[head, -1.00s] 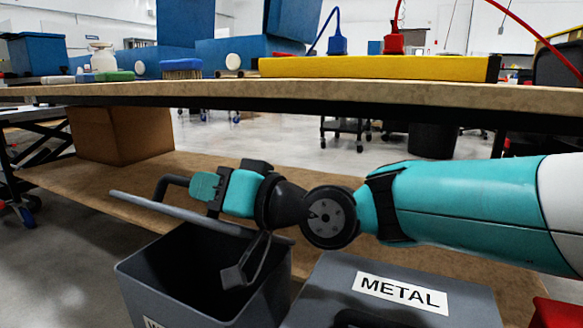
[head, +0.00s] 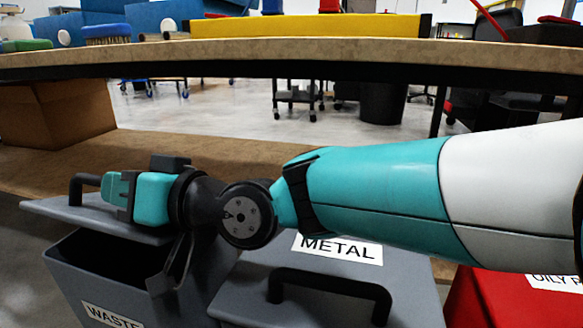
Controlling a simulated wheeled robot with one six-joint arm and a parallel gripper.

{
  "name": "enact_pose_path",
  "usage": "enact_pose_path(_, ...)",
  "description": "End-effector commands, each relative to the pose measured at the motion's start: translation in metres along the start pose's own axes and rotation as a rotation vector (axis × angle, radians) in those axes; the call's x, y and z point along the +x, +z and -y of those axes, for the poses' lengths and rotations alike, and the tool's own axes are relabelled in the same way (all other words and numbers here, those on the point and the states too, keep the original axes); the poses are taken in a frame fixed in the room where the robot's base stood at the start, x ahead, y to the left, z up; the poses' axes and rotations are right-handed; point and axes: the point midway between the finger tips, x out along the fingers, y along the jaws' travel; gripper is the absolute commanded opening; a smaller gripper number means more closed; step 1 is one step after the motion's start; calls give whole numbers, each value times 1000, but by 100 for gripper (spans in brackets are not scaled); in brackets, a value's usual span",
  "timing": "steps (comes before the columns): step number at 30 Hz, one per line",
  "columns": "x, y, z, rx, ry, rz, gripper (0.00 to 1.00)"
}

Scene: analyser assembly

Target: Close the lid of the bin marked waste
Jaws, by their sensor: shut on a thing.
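The grey waste bin (head: 75,285) stands at the lower left, with a white label reading WASTE on its front. Its dark opening still shows below the raised grey lid (head: 60,212). The lid is tilted over the back part of the bin, its top face in view, with a black handle (head: 78,183) on it. My gripper (head: 112,188), teal and black, is at this handle and shut on it. The fingertips' contact is partly hidden by the gripper's body. My wrist and arm come in from the right and cover the lid's right part.
A grey bin marked METAL (head: 245,295), with a black handle on its closed lid, stands right of the waste bin. A red bin (head: 480,300) is farther right. The workbench top (head: 330,55) spans above my arm. A brown box (head: 60,125) stands behind at left.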

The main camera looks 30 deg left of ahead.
Motion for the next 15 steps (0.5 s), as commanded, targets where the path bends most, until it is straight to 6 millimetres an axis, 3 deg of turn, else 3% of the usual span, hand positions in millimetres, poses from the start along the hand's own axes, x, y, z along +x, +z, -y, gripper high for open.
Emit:
enact_pose_path(1, 0, 3, 0, 8, -1, 7, 22)
enact_pose_path(4, 0, 2, 0, 6, -1, 5, 42)
enact_pose_path(15, 0, -8, 4, 2, -1, 2, 42)
